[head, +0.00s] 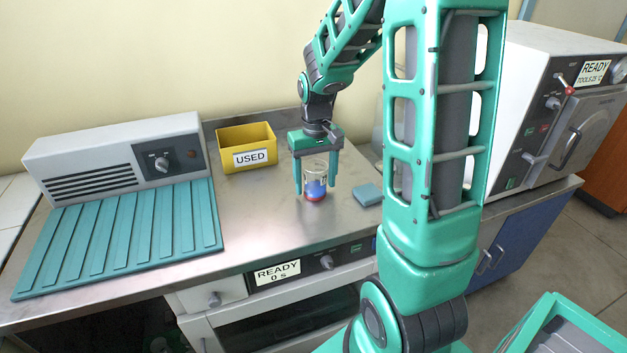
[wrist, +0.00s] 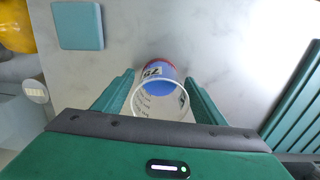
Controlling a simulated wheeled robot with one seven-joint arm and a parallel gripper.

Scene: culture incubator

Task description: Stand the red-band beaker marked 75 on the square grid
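The red-band beaker (head: 315,187) is clear, with blue contents and a red band near its base. It stands upright on the steel counter in the head view. In the wrist view the beaker (wrist: 160,92) shows the mark 75. My gripper (head: 315,190) points down over it, with one finger on each side. The fingers are open, and a small gap shows between them and the beaker walls. The fingers also flank it in the wrist view (wrist: 160,80). I cannot make out a square grid in either view.
A yellow bin labelled USED (head: 232,165) stands behind left. A teal ribbed mat (head: 130,235) lies before a grey unit (head: 100,160) at left. A small teal square pad (head: 367,194) lies right of the beaker. A READY cabinet (head: 540,110) stands at right.

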